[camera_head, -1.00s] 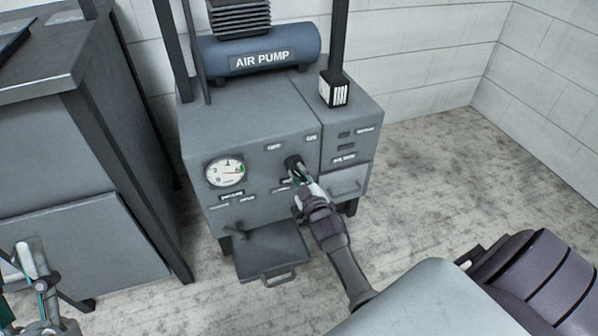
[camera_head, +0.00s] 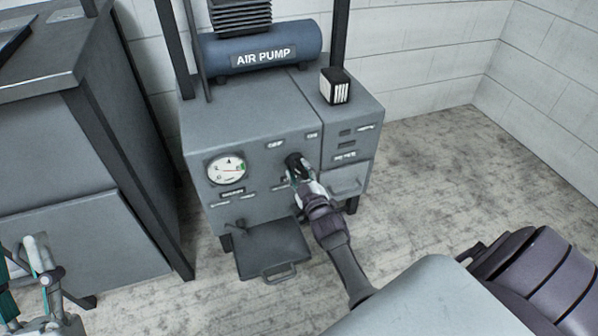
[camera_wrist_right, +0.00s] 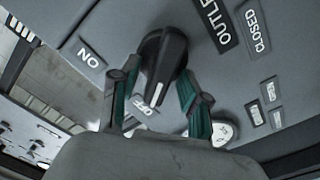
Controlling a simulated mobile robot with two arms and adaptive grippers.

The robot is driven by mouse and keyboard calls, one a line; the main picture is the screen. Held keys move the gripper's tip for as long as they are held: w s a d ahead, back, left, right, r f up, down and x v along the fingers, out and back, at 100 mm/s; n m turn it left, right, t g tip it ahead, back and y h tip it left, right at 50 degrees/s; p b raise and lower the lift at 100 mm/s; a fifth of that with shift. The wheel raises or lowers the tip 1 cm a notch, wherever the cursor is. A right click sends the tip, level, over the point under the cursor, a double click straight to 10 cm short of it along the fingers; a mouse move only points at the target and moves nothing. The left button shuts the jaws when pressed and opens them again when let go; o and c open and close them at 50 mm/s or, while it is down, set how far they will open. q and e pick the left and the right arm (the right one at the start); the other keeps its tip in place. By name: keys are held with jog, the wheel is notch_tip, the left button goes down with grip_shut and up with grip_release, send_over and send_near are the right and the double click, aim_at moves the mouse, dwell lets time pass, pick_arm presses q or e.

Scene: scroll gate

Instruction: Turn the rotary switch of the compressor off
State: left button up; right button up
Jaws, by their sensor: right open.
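The compressor (camera_head: 240,130) is a grey cabinet with a blue "AIR PUMP" tank on top. Its rotary switch (camera_head: 296,160) is a black knob on the front; in the right wrist view the knob (camera_wrist_right: 165,55) has a white pointer line aimed towards the OFF label (camera_wrist_right: 152,97), with the ON label (camera_wrist_right: 92,56) to the left. My right gripper (camera_head: 298,176) is at the knob. In the right wrist view its open fingers (camera_wrist_right: 160,95) stand on either side of the knob; contact is unclear. My left gripper (camera_head: 38,268) is at the lower left, away from the compressor, its opening unclear.
A round gauge (camera_head: 226,170) is left of the knob. An open tray with a handle (camera_head: 272,250) juts out below. A grey cabinet (camera_head: 70,150) stands at the left. Floor at right is clear.

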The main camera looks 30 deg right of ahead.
jog(key=v, duration=1.2)
jog(key=shift+f, duration=0.1)
